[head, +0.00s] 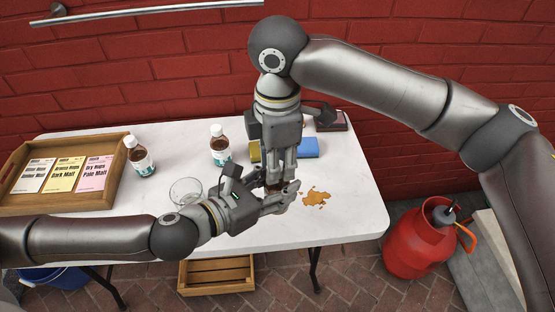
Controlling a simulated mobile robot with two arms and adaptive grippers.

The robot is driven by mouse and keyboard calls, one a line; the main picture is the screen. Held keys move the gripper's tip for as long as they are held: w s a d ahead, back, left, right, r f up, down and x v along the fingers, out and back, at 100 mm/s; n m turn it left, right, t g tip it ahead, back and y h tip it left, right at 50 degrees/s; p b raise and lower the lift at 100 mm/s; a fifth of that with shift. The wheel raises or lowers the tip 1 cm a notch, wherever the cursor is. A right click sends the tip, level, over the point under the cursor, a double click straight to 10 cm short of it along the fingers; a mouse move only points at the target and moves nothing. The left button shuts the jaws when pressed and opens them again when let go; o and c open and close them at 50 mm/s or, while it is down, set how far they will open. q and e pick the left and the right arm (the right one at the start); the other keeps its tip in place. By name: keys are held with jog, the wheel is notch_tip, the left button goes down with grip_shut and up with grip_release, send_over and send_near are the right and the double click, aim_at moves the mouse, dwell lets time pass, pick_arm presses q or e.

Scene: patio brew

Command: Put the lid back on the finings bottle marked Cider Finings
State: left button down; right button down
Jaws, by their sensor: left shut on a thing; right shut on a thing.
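My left gripper (280,198) reaches in low from the left and is shut on a brown bottle (272,187), of which only a small part shows between the fingers. Its label is hidden, so I cannot read whether it is the Cider Finings bottle. My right gripper (280,178) points down from above, directly over the left one. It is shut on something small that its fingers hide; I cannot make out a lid. Two other brown bottles with white caps, a left one (141,160) and a middle one (220,150), stand upright on the table; their labels are too small to read.
The white table (345,180) holds a wooden tray (122,165) with several cards, a clear glass bowl (186,191), an amber spill (315,197), a blue block (308,147) and a yellow item (255,150). A wooden crate (217,275) and a red gas cylinder (412,245) stand on the ground.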

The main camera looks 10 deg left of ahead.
jog(key=m, duration=1)
jog(key=shift+m, duration=0.4)
jog(key=m, duration=0.4)
jog(key=c, duration=1.2)
grip_release()
jog(key=shift+r, duration=2.25)
jog(key=shift+c, duration=0.2)
